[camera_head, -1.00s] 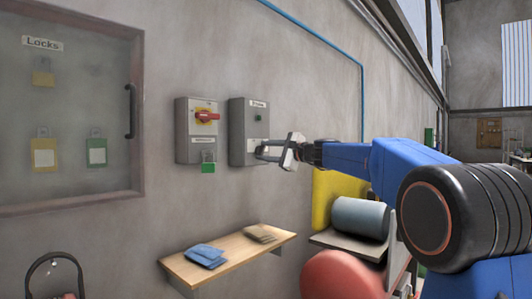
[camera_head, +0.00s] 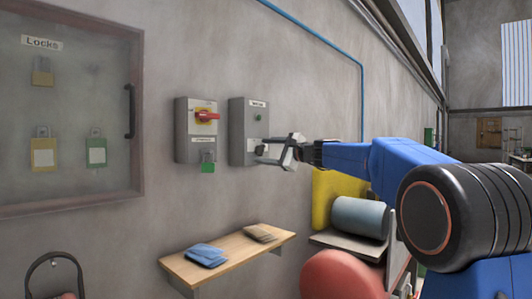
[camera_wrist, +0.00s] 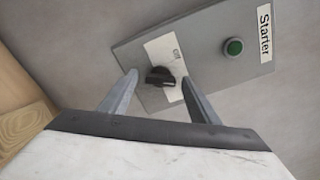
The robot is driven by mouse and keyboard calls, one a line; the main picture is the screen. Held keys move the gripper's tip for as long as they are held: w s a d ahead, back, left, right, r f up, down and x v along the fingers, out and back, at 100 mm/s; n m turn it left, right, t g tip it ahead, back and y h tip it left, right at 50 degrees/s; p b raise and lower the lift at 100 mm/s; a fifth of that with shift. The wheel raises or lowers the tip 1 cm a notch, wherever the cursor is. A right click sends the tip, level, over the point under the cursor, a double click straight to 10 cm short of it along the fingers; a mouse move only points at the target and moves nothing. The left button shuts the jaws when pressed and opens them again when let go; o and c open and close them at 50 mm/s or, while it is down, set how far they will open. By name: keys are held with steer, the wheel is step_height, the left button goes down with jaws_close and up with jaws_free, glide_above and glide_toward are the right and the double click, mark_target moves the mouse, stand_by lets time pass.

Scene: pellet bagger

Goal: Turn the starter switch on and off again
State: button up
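The starter box (camera_head: 249,131) is a grey box on the wall with a small green button or lamp (camera_head: 259,118). In the wrist view the box (camera_wrist: 215,65) carries a "Starter" label and a black rotary switch knob (camera_wrist: 160,77) on a white plate marked "Off". My gripper (camera_head: 261,156) is at the lower part of the box. In the wrist view my gripper (camera_wrist: 159,84) is open, with one finger on each side of the knob and a visible gap on both sides. In the head view the gripper hides the knob.
Left of the starter is a grey box with a red handle on yellow (camera_head: 207,116) and a green padlock (camera_head: 207,168) under it. A glass-fronted locks cabinet (camera_head: 137,180) is further left. A wooden shelf (camera_head: 225,263) with blue and brown packets is below.

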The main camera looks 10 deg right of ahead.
steer(key=v, duration=1.7)
steer(key=shift+s, duration=0.15)
steer(key=shift+d, duration=0.1)
steer(key=s+a+f+n+g+h, duration=0.25)
steer(key=s+a+f+n, duration=0.2)
steer(key=s+f, duration=0.6)
steer(key=s+a+f+n+g+h, duration=0.1)
steer(key=s+a+f+n+g, duration=0.4)
steer(key=s+f, duration=0.55)
steer(key=s+d+f+n+g+h, duration=0.1)
steer(key=s+d+f+n+h, duration=0.2)
steer(key=s+f, duration=0.8)
steer(key=s+d+f+n+g+h, duration=0.1)
steer(key=s+d+f+n+h, duration=0.2)
steer(key=s+f, duration=0.8)
steer(key=shift+d+f+n+h, duration=0.15)
steer(key=shift+f+n+h, duration=0.4)
steer(key=shift+f+n, duration=0.25)
